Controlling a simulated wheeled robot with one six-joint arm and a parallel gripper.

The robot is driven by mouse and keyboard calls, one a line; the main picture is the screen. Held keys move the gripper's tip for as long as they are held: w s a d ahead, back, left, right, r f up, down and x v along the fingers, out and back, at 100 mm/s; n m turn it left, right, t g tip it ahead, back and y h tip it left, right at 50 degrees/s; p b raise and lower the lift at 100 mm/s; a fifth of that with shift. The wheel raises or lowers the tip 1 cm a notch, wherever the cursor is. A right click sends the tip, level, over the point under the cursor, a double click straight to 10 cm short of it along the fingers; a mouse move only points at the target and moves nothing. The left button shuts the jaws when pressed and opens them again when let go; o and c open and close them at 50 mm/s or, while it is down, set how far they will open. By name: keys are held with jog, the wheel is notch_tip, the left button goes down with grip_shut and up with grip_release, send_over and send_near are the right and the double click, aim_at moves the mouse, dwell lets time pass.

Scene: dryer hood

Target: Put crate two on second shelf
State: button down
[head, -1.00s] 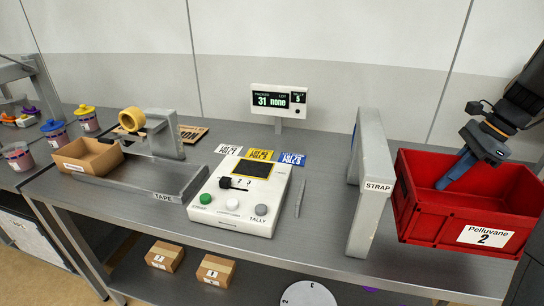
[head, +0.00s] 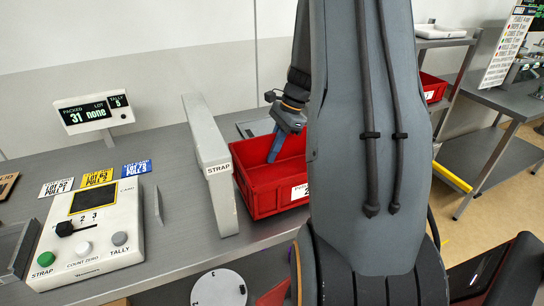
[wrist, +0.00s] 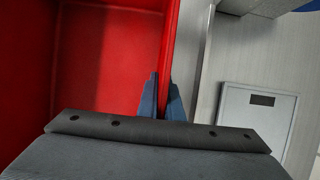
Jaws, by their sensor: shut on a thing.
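Crate two is a red open crate (head: 262,195). It sits on the grey bench just right of the strap frame (head: 208,165). My arm hides its right part, and its white label is partly covered. My gripper (head: 276,148) reaches down to the crate with its blue fingers. In the wrist view, the gripper (wrist: 161,95) has one finger on each side of the red crate wall (wrist: 167,50) and is shut on it. The crate's inside, left of that wall, looks empty. A shelf rack (head: 447,43) stands at the far right.
A control box (head: 88,235) with buttons and a display (head: 95,113) stand to the left on the bench. The rack holds another red crate (head: 433,86) and a white item (head: 440,31). A second table (head: 500,90) stands beyond. A pale square device (wrist: 257,122) lies beside the crate.

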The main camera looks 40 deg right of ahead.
jog(key=shift+f, duration=1.25)
jog(key=shift+f, duration=0.1)
jog(key=c, duration=1.9)
grip_release()
